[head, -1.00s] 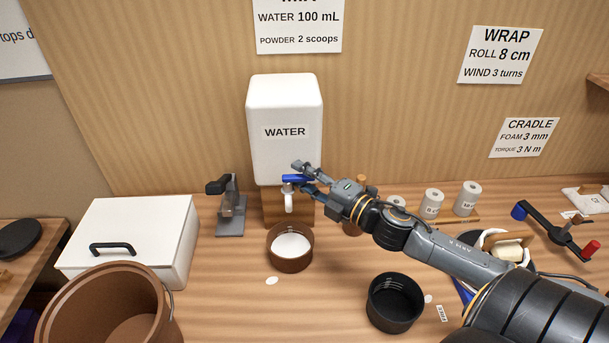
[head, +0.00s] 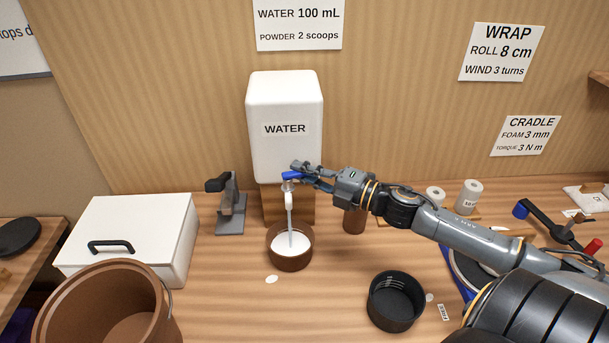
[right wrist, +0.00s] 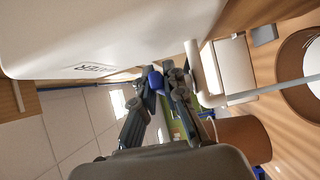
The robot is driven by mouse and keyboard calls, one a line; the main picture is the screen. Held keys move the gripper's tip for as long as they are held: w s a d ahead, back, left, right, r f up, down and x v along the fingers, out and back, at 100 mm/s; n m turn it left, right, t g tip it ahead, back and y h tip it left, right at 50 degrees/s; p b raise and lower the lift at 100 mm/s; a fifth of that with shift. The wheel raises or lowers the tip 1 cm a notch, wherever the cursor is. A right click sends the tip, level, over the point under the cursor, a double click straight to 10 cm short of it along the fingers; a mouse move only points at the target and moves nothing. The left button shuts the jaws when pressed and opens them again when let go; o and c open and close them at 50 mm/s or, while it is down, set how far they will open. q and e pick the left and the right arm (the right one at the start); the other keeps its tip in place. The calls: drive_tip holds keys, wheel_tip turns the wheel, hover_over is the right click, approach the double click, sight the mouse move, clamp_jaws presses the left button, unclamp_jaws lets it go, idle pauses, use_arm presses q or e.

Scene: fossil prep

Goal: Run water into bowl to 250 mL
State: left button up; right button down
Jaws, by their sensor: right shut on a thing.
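The white water tank (head: 285,105) labelled WATER stands against the back wall. Its spout (head: 289,198) has a blue tap lever (head: 291,175), and a thin stream of water runs down from it. The brown bowl (head: 290,260) stands under the spout, and the stream lands in it; its inside looks whitish, and I cannot read a level. My right gripper (head: 299,173) is shut on the blue lever. In the right wrist view the gripper (right wrist: 160,88) closes around the blue lever (right wrist: 155,80), beside the tank. My left gripper is not in view.
A black round container (head: 396,303) stands front right of the bowl. A grey stand (head: 230,212) is left of the tank, with a white lidded box (head: 130,235) further left. A large brown bucket (head: 100,310) is at front left. The counter between is mostly clear.

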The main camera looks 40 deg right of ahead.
drive_tip(key=c, duration=1.4)
unclamp_jaws()
drive_tip(key=v, duration=1.2)
